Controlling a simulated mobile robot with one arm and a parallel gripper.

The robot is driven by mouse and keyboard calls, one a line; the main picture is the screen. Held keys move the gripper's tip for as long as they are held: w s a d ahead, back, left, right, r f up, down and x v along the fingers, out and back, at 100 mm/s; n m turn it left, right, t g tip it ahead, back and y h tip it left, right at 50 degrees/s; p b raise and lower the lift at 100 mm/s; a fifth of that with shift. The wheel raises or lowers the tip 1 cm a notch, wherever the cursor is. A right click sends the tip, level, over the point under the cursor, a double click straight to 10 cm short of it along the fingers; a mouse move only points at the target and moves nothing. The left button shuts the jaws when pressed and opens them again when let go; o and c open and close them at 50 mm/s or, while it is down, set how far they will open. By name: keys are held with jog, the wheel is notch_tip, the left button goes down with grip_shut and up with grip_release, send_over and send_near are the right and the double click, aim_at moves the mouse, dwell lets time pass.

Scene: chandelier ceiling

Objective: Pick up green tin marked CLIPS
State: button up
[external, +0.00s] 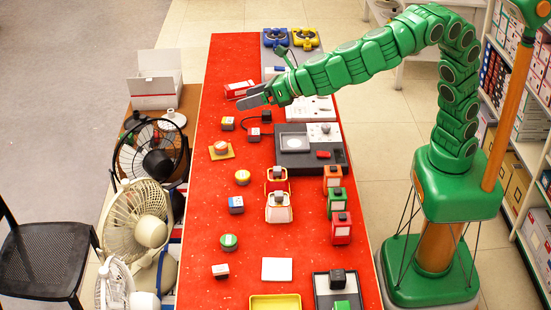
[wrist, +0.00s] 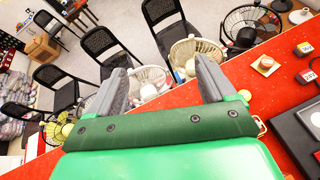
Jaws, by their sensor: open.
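A small round green tin (external: 229,242) with a pale top sits near the left edge of the red table (external: 208,280). Its lettering is too small to read, so I cannot confirm the CLIPS mark. My gripper (external: 243,100) is over the far part of the table, well beyond the tin, near a red and white box (external: 239,89). In the wrist view my gripper (wrist: 162,68) has its two grey fingers spread apart with nothing between them. I cannot clearly make out the green tin in the wrist view.
Fans (external: 137,220) and a black chair (external: 42,255) stand left of the table.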

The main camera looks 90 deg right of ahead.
jog(key=w+a+f+n+y, duration=0.15)
jog(key=a+n, duration=0.25)
jog(key=a, duration=0.4)
send_near(231, 239)
jog(key=shift+w+f+t+y, duration=0.2)
jog(key=shift+w+f, duration=0.2)
jog(key=shift+w, duration=0.2)
jog(key=shift+w+f+t+y, duration=0.1)
jog(key=shift+w+f+t, duration=0.1)
jog(key=shift+w+f, duration=0.35)
jog(key=shift+x, duration=3.35)
jog(key=shift+w+d+f, duration=0.15)
jog(key=shift+w+f, duration=0.05)
jog(key=shift+w, duration=0.4)
jog(key=c, duration=1.1)
